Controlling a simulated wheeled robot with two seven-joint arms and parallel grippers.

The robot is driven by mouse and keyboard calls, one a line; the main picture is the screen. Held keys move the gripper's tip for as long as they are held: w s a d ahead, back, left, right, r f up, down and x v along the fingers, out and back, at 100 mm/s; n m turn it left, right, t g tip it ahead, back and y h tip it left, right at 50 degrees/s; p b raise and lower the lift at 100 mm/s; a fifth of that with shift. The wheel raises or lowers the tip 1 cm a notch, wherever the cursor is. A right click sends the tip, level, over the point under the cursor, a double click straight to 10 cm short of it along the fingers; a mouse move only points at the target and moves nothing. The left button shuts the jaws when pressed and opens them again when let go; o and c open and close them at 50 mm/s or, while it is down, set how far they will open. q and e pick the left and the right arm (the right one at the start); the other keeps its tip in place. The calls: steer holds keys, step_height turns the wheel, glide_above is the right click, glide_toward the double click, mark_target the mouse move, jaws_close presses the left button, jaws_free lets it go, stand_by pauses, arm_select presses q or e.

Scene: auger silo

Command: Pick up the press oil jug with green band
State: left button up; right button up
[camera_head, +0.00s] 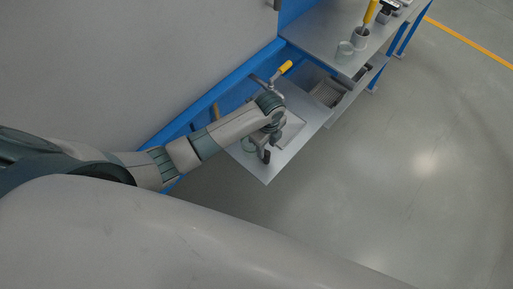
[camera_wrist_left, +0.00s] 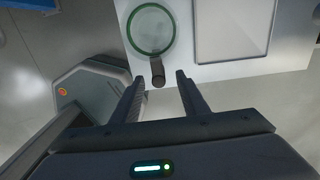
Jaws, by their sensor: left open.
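The jug with the green band (camera_wrist_left: 152,30) shows from above in the left wrist view as a clear round vessel with a green ring. Its dark handle (camera_wrist_left: 157,72) points toward my left gripper (camera_wrist_left: 159,80). The gripper is open, with one finger on each side of the handle's end and gaps visible on both sides. In the head view the jug (camera_head: 247,145) is partly hidden by my left arm and gripper, on a light grey shelf (camera_head: 268,174). My right gripper is not in view.
A flat square tray or plate (camera_wrist_left: 232,30) lies right of the jug. In the head view a blue-framed bench (camera_head: 318,28) holds a clear vessel (camera_head: 344,52) and a grey cup (camera_head: 360,38). A yellow-handled crank (camera_head: 285,68) stands close to my wrist. Open floor lies right.

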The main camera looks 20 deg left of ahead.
mark_target(266, 151)
arm_select(q)
steer(key=shift+f, duration=1.55)
steer(key=shift+s+d+f+p, duration=0.15)
steer(key=shift+f+p, duration=0.2)
steer(key=shift+f, duration=0.6)
steer(key=shift+s+d+f+p, duration=0.1)
steer(key=shift+f+p, duration=0.2)
steer(key=shift+f, duration=0.65)
steer(key=shift+a+f, duration=0.1)
steer(key=shift+f, duration=0.6)
jaws_close()
